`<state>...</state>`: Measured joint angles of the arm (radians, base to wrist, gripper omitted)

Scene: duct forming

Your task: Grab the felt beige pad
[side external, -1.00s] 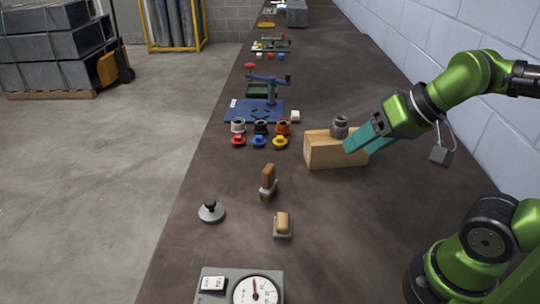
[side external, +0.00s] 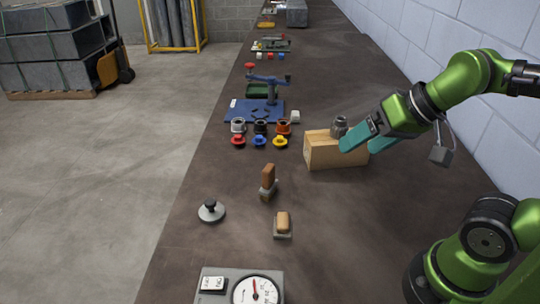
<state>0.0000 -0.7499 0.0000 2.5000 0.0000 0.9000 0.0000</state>
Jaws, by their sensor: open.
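No plainly separate beige pad shows. The closest match is a small block with a light tan top on a grey base (side external: 282,225), on the bench in front of the wooden block. I cannot tell which part is felt. My gripper (side external: 357,148) is open and empty, its teal fingers spread at the wooden block (side external: 322,153), well behind and right of both pieces. Whether the fingers touch the block is unclear.
A grey metal fitting (side external: 339,127) sits on the wooden block by my fingers. Several coloured caps (side external: 259,140) and a blue fixture (side external: 245,110) lie behind.

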